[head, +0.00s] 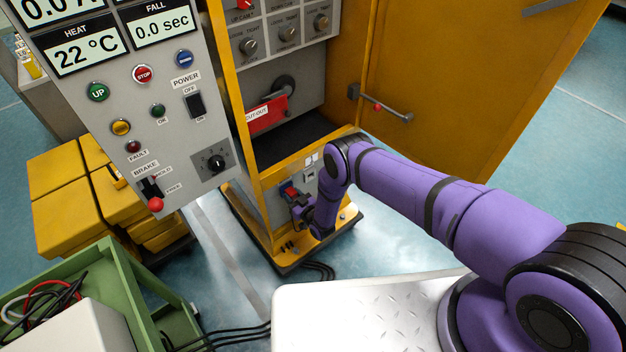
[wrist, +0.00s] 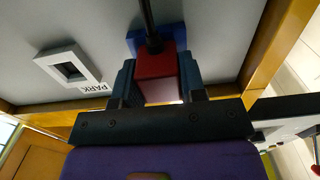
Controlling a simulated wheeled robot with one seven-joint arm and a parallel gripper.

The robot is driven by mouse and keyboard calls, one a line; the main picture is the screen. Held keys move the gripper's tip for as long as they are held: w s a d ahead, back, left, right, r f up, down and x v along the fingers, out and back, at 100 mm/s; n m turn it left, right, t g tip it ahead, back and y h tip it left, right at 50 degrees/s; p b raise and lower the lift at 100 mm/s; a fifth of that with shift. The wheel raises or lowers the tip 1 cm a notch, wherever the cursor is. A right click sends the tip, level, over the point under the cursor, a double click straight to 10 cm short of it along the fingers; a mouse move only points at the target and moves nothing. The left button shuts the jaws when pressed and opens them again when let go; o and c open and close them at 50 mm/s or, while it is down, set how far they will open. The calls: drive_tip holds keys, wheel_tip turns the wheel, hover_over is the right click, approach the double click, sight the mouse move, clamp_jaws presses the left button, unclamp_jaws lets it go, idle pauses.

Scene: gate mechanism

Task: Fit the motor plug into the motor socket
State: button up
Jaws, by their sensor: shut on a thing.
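My gripper (wrist: 157,82) is shut on a red block-shaped plug (wrist: 160,68), with one dark finger on each side of it. A black cable runs from the plug to the top edge of the wrist view. A blue square piece (wrist: 135,42), which looks like the motor socket, is on the grey panel right behind the plug. The plug covers most of it, and I cannot tell whether the plug is seated in it. In the head view my gripper (head: 299,209) is low at the front of the yellow cabinet, beside a small red and blue spot (head: 289,190).
An empty light-framed socket labelled PARK (wrist: 70,67) is left of the plug on the panel. The yellow cabinet (head: 262,178) has an open door (head: 450,80) on the right. A grey control box (head: 170,130) hangs at left. Black cables (head: 318,270) lie on the floor.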

drive_tip(key=shift+w+r, duration=0.1)
drive_tip(key=shift+w, duration=0.05)
drive_tip(key=o, duration=1)
drive_tip(key=shift+a, duration=0.1)
drive_tip(key=shift+o, duration=0.2)
drive_tip(key=v, duration=1.1)
